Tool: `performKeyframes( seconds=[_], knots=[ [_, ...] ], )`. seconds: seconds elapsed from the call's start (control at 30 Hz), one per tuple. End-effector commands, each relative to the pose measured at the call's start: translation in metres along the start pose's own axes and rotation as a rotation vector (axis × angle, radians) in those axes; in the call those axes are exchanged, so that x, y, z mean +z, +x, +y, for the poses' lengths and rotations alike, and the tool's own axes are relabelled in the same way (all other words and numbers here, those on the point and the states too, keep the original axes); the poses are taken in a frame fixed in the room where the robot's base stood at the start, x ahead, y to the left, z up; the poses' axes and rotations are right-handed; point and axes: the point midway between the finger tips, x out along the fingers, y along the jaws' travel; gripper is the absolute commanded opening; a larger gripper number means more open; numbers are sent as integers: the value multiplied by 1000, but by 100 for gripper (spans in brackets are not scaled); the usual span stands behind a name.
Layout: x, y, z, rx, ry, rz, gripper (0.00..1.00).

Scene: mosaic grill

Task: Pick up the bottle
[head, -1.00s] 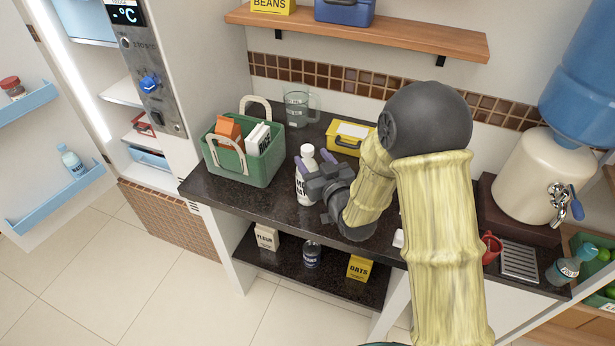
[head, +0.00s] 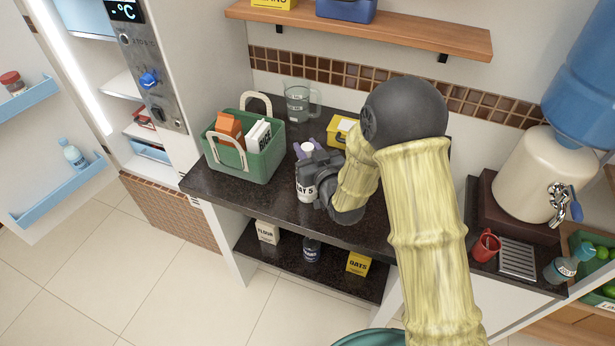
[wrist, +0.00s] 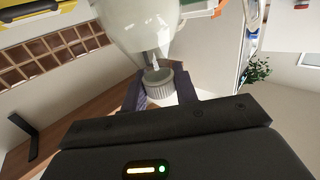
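The white bottle (head: 306,187) stands upright on the dark counter, with a white cap and a label reading about "MAY 5". My gripper (head: 308,147) is at its top, with the purple fingers on either side of the cap. In the wrist view the bottle (wrist: 150,25) appears upside down, with its ribbed cap (wrist: 159,84) between the fingers of my gripper (wrist: 160,92). The fingers look closed against the cap. The bottle's base appears to be on the counter. My gripper's body hides part of the bottle's right side.
A green basket (head: 224,155) with cartons stands left of the bottle. A glass jug (head: 297,101) is behind it, and a yellow box (head: 339,128) is behind my arm. A wooden shelf (head: 400,33) hangs above. A red mug (head: 485,246) stands at right.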

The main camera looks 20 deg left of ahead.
Motion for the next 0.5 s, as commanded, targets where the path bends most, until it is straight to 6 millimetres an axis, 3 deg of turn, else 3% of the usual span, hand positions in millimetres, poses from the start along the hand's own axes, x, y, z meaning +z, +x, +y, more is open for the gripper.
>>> performKeyframes(
  seconds=[0.03, 0.13, 0.5],
  knots=[
    [0, 0, 0, 0, 0, 0, 19],
    [0, 0, 0, 0, 0, 0, 0],
    [-2, 0, 0, 0, 0, 4, 0]
  ],
)
